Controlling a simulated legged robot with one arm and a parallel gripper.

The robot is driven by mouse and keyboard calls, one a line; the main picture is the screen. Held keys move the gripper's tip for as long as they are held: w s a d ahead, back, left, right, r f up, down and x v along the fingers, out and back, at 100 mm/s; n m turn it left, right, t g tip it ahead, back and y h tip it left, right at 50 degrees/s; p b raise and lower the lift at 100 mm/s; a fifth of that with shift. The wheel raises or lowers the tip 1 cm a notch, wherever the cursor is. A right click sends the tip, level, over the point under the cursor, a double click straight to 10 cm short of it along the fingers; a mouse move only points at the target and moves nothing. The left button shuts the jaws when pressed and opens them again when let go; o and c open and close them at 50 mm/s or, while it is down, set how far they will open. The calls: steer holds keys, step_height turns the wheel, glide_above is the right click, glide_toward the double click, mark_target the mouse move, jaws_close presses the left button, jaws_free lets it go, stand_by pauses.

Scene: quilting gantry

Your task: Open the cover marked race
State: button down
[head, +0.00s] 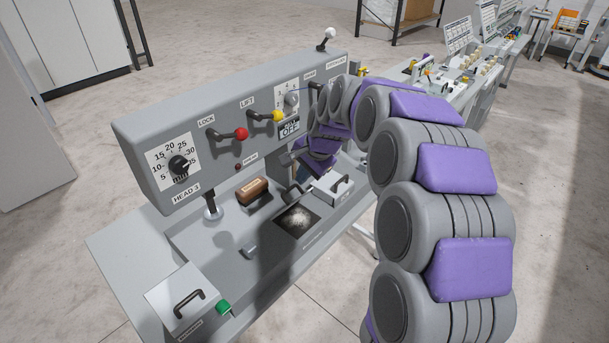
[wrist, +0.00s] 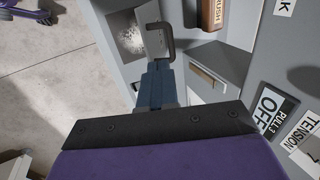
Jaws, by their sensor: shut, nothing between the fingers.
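A grey cover plate (wrist: 149,30) with a dark bar handle (wrist: 170,40) shows in the wrist view. Beside it is a dark square recess (wrist: 127,35) with a pale mottled patch, uncovered at least in part. In the head view the recess (head: 297,221) lies in the bench top, with the handle (head: 291,191) behind it. The small label by the recess is too small to read, so I cannot confirm the race marking. My gripper (wrist: 156,72) is shut and empty, its tips close to the handle; contact cannot be told.
A brown brush block (head: 252,191) lies left of the recess. A white box with a handle (head: 334,187) stands to its right. Another handled lid (head: 184,300) and a green button (head: 224,307) are at front left. The upright panel carries red (head: 242,134) and yellow (head: 278,116) knobbed levers.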

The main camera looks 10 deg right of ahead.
mark_target(290, 189)
steer(key=b+x, duration=0.1)
steer(key=x, duration=0.6)
steer(key=shift+s+f+b, duration=0.1)
steer(key=shift+f+b, duration=0.05)
steer(key=shift+b, duration=0.15)
steer(key=shift+w+r+g+h+p, duration=0.3)
steer(key=shift+w+r+p, duration=0.05)
steer(key=shift+p, duration=0.6)
steer(key=shift+w+a+r+g+p, duration=0.3)
steer(key=shift+w+a+p, duration=0.1)
steer(key=shift+p, duration=0.75)
steer(key=w+a+p, duration=0.2)
steer(key=p, duration=0.1)
steer(key=shift+w+a, duration=0.1)
steer(key=shift+w, duration=0.3)
